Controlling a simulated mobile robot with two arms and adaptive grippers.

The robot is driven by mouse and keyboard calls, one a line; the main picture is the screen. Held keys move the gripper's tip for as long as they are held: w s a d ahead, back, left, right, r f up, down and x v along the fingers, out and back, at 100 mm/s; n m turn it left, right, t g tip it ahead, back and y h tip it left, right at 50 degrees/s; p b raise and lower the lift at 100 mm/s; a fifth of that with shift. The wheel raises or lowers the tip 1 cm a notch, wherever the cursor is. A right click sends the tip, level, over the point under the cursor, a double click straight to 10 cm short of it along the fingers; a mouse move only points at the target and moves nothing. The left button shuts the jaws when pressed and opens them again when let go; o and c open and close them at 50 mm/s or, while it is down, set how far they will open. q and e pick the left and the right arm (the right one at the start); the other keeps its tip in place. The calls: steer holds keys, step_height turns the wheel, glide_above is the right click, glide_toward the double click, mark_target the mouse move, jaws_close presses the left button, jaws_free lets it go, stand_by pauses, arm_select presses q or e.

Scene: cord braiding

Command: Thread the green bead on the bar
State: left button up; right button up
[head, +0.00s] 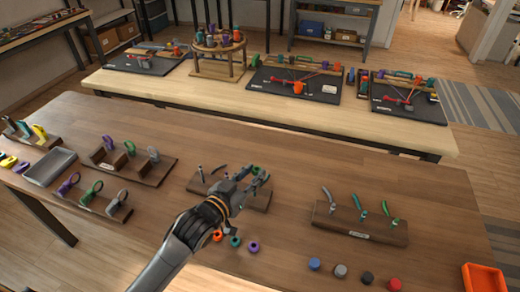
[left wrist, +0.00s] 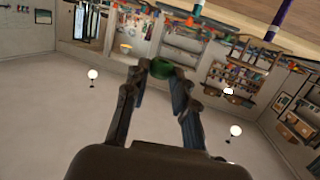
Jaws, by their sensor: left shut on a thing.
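My left gripper (head: 262,176) is shut on a green bead (left wrist: 161,69), which sits between its fingertips in the left wrist view. The gripper is over the right part of a wooden stand (head: 204,187) on the brown table and hides much of it. A thin upright bar (head: 201,174) shows at the stand's left end. Whether the held bead touches or surrounds a bar cannot be told. A green upright piece (left wrist: 198,8) and a purple one (left wrist: 281,14) show at the top of the left wrist view. My right gripper is out of view.
In front of the stand lie an orange bead (head: 217,235), a teal bead (head: 235,241) and a purple bead (head: 254,247). A wooden rack (head: 345,222) with green-handled tools stands to the right. Coloured discs and an orange tray (head: 484,279) are at the front right.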

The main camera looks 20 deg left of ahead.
arm_select(q)
steer(key=shift+w+a+f+b, duration=0.25)
steer(key=shift+w+f+b, duration=0.2)
steer(key=shift+f+b, duration=0.45)
steer(key=shift+w+a+f+b, duration=0.3)
steer(key=shift+w+f+b, duration=0.3)
steer(key=shift+f, duration=0.5)
steer(key=shift+w+a+f+b, duration=0.25)
steer(key=shift+w+f+b, duration=0.1)
steer(key=shift+f+b, duration=0.6)
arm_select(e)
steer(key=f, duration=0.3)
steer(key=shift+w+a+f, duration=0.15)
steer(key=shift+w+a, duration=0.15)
arm_select(q)
jaws_close()
steer(key=shift+s+p, duration=0.1)
steer(key=shift+p, duration=0.35)
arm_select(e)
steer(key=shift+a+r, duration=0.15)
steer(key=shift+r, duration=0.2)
arm_select(q)
steer(key=shift+f+b, duration=0.65)
steer(key=shift+f, duration=0.5)
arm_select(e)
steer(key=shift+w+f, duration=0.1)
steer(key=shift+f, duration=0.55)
